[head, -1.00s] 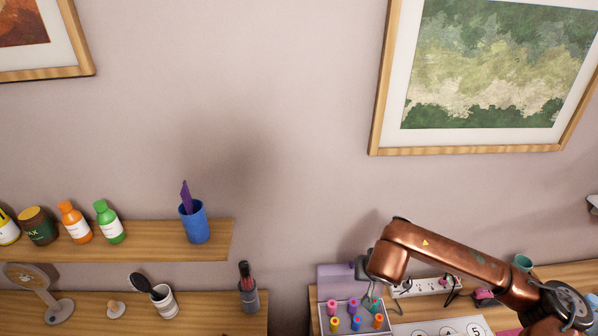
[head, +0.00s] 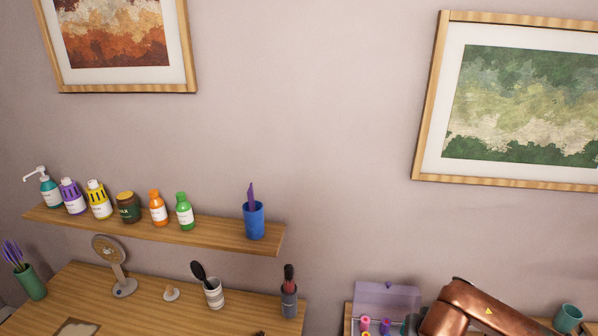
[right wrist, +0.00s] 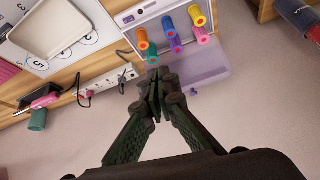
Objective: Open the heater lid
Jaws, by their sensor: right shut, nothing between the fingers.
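The heater is a pale box with several coloured rollers standing in it. Its purple lid (head: 388,300) stands raised at the back, against the wall side, with a small dark tab at its top edge. In the right wrist view the lid (right wrist: 208,72) lies beyond the rollers (right wrist: 172,42), and the heater's rim (right wrist: 128,18) shows beside them. My right gripper (right wrist: 155,80) is shut and empty, close to the heater's side edge. In the head view it is mostly cut off by the bottom edge, right of the lid. My left gripper is in no frame.
A power strip (right wrist: 108,86) with plugs and a pink-handled tool (right wrist: 42,102) lie beside the heater. A teal cup (head: 568,317) stands at the right. Shelf bottles and the left desk are apart from the arm.

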